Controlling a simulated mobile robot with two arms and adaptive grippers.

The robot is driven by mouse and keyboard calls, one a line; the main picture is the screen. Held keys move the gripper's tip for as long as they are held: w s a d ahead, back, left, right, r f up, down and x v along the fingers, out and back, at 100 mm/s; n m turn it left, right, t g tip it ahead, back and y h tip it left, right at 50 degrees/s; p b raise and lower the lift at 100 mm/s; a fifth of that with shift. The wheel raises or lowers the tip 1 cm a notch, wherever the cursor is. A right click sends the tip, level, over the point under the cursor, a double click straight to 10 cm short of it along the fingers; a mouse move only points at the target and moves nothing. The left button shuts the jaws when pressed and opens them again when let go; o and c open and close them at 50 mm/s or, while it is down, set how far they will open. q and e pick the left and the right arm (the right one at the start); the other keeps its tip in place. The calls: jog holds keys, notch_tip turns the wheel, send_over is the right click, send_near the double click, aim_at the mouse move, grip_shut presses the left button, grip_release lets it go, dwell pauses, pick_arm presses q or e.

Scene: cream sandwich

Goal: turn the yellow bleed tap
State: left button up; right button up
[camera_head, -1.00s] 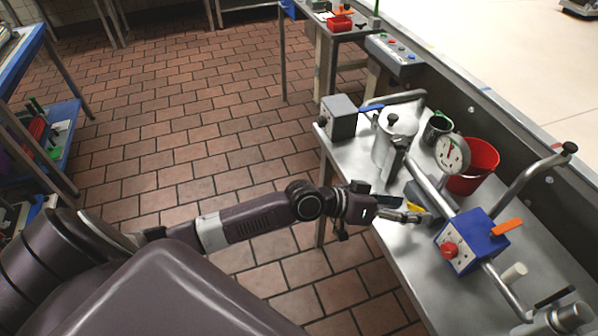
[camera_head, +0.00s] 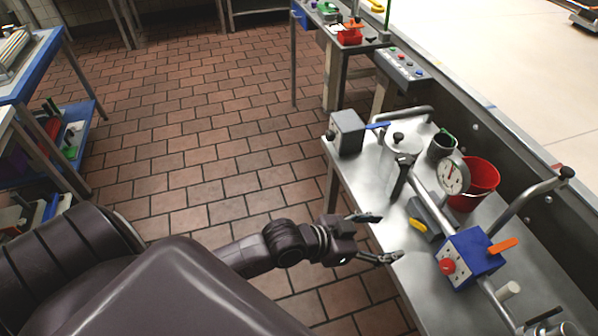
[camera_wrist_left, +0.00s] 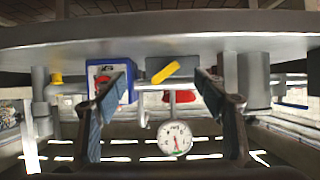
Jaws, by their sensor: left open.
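The yellow tap handle (camera_head: 418,226) sits on a small grey block (camera_head: 426,216) on the metal bench, beside a steel pipe. In the left wrist view the yellow handle (camera_wrist_left: 165,72) lies tilted, between the two fingers in the picture. My left gripper (camera_head: 381,237) is open and empty at the bench's near edge, left of the handle and apart from it. In the wrist view its fingers (camera_wrist_left: 160,78) frame the handle from both sides. My right gripper is not in view.
A blue box (camera_head: 472,258) with a red knob and orange lever stands right of the tap. A dial gauge (camera_head: 451,176), red bucket (camera_head: 487,180), steel pot (camera_head: 403,140) and grey box (camera_head: 347,131) stand behind. Open tiled floor lies left of the bench.

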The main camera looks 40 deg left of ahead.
pick_arm(q)
jog(key=s+a+f+n+g+y, duration=0.2)
jog(key=s+a+f+g+y, duration=0.1)
jog(key=s+a+f, duration=0.2)
jog(key=s+a+f+n+g+y, duration=0.2)
jog(key=s+a+f+g+y, duration=0.1)
jog(key=s+f, duration=0.6)
jog(key=s+a+y, duration=0.1)
jog(key=s+a, duration=0.1)
jog(key=s, duration=0.2)
jog(key=shift+a+f+n+g, duration=0.3)
jog(key=shift+a+n+g, duration=0.05)
jog(key=shift+n+g, duration=0.05)
